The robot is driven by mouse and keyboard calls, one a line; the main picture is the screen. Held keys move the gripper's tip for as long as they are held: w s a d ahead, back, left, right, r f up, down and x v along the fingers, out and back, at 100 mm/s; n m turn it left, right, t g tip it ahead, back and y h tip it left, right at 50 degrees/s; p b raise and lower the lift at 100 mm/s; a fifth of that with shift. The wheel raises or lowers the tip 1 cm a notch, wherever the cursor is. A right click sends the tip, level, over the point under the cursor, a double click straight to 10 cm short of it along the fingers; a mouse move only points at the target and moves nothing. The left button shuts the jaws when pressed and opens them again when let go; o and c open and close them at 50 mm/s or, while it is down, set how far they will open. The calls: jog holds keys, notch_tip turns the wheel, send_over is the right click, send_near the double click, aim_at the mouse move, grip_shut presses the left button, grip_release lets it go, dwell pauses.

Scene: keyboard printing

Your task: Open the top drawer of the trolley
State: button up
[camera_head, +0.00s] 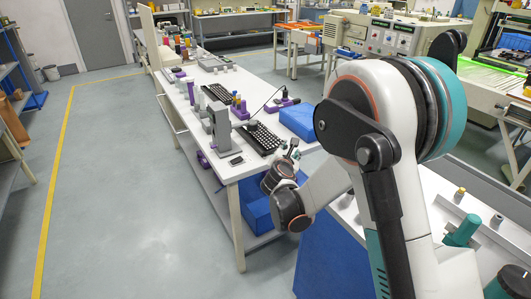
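My white arm with black and teal joints fills the right of the head view. My gripper (291,151) is small and dark, at the far end of the arm near the front right corner of the long white table. It is partly hidden by my wrist, and I cannot tell whether its fingers are open or shut. A blue panel (328,258) under a white top edge stands at the lower middle, left of my arm; it may be the trolley's side. My arm covers part of it. I can make out no drawer front or handle.
The long white table (238,171) holds keyboards (259,138), a grey stand device (221,130), a phone (236,161) and a blue box (298,122). A white surface (485,262) with bottles lies at the lower right. The grey floor (125,190) at left is clear.

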jog(key=a+f+n+t+y, duration=0.2)
jog(key=a+f+n, duration=0.6)
jog(key=a+f, duration=0.15)
jog(key=b, duration=0.2)
send_near(264, 154)
jog(key=w, duration=0.3)
jog(key=w+b, duration=0.1)
jog(key=w, duration=0.1)
jog(key=w+f+b, duration=0.1)
jog(key=w, duration=0.1)
jog(key=shift+w+f, duration=0.15)
jog(key=shift+f, duration=0.05)
jog(key=shift+w+r, duration=0.1)
jog(key=shift+w, duration=0.4)
grip_shut()
